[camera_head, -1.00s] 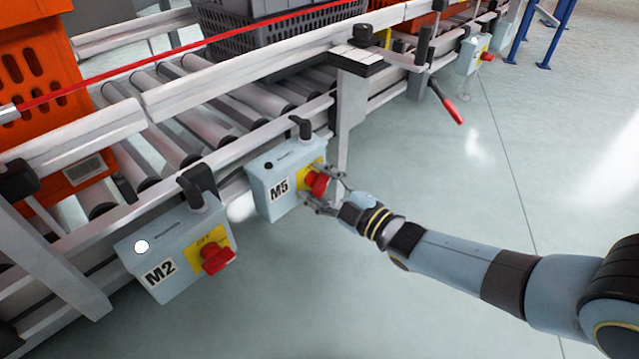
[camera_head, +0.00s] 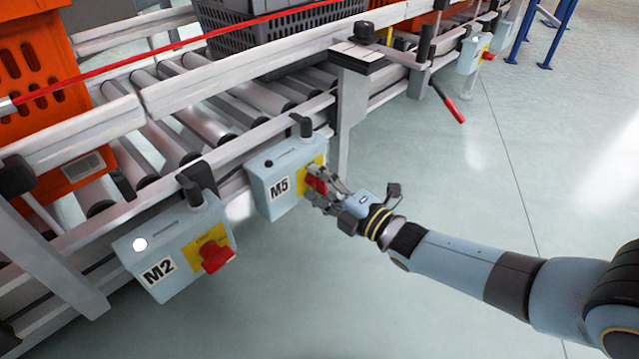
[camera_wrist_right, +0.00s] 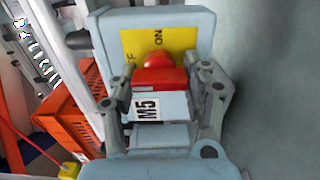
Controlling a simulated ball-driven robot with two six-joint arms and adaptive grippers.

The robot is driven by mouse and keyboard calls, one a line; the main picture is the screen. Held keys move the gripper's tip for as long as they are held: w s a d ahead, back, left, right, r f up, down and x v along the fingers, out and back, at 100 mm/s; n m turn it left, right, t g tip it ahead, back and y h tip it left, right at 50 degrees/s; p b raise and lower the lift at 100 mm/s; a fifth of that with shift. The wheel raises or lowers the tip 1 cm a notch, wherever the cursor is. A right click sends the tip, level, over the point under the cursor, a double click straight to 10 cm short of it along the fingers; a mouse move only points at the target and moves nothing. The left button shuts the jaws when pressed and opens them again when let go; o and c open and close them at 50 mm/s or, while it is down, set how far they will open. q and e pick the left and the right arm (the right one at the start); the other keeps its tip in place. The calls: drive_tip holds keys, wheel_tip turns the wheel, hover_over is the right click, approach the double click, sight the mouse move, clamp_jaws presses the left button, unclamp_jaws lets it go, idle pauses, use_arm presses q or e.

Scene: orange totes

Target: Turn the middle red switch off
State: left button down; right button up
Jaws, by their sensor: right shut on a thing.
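The middle red switch (camera_head: 319,183) sits on a yellow plate on the light-blue box labelled M5 (camera_head: 278,195), fixed to the conveyor's side. My right gripper (camera_head: 316,188) is at this box, its fingers shut around the red switch. In the right wrist view the red switch (camera_wrist_right: 158,76) lies between the two fingers of my gripper (camera_wrist_right: 163,92), with an ON mark on the yellow plate behind it. The fingers hide part of the switch in the head view. The small round light on the M5 box looks dark. My left gripper is not in view.
The M2 box (camera_head: 180,255), with its own red switch (camera_head: 216,257) and a lit white light, is at the lower left. Another switch box (camera_head: 470,53) is far right. A red-handled lever (camera_head: 453,110) hangs between. Orange totes (camera_head: 35,80) stand on the roller conveyor. The floor is clear.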

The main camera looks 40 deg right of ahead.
drive_tip(key=shift+s+f, duration=0.1)
idle(0.3)
drive_tip(key=o, duration=1.2)
drive_tip(key=s, duration=0.4)
drive_tip(key=s+d, duration=0.1)
drive_tip(key=s, duration=0.2)
drive_tip(key=s+d, duration=0.1)
drive_tip(key=s, duration=0.3)
drive_tip(key=shift+s+d, duration=0.1)
drive_tip(key=shift+s, duration=0.25)
